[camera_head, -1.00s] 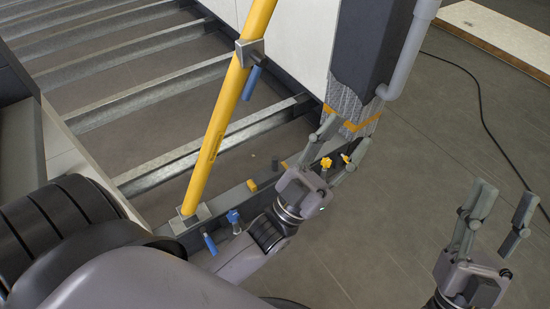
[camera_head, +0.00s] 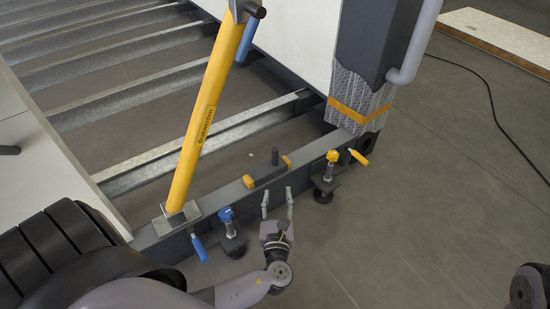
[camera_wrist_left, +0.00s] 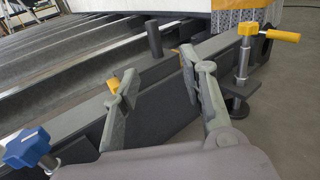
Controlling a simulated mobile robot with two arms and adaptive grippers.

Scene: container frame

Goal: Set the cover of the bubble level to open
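The bubble level (camera_head: 266,174) is a dark bar with yellow ends lying along the grey frame beam. A short dark upright peg (camera_head: 275,156) shows at its middle, and I cannot tell whether this is part of its cover. My left gripper (camera_head: 277,198) is open and empty, in front of the level, with its fingers pointing at it. In the left wrist view the left gripper (camera_wrist_left: 160,88) spans part of the dark level (camera_wrist_left: 160,103), with the peg (camera_wrist_left: 153,38) beyond and a yellow end (camera_wrist_left: 113,83) partly behind the left finger. My right gripper is out of view.
A blue-knobbed clamp (camera_head: 229,225) stands to the left and a yellow-handled clamp (camera_head: 327,177) to the right of the left gripper. A yellow brace (camera_head: 205,110) rises at the left. The floor at the right is mostly clear.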

